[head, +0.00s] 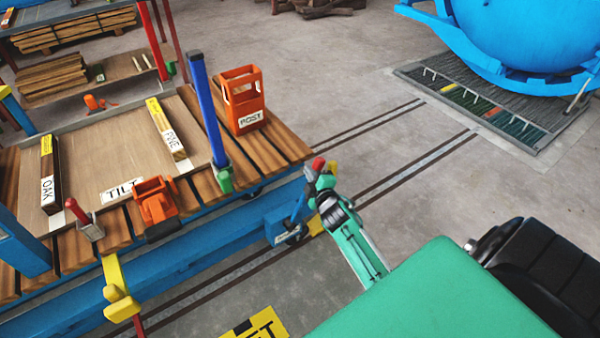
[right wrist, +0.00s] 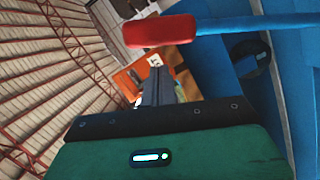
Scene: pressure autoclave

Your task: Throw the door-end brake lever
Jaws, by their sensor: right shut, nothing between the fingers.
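The brake lever at the near right end of the blue cart shows a red grip (head: 318,164) just past my right gripper's tip. In the right wrist view the red grip (right wrist: 160,30) sits on a blue rod (right wrist: 255,23) running to the right. My right gripper (head: 325,182) is shut with nothing between its fingers. In the right wrist view its dark fingers (right wrist: 158,85) point toward the red grip, which appears just above their tips; I cannot tell whether they touch. The gripper hides part of the lever in the head view. My left gripper is not in view.
The blue cart (head: 200,245) has a slatted wooden deck carrying an orange crate (head: 243,85), a blue post (head: 207,110) and labelled bars. Floor rails (head: 420,180) run right toward a blue round vessel (head: 530,30). A yellow lever (head: 121,300) stands at the cart's near side.

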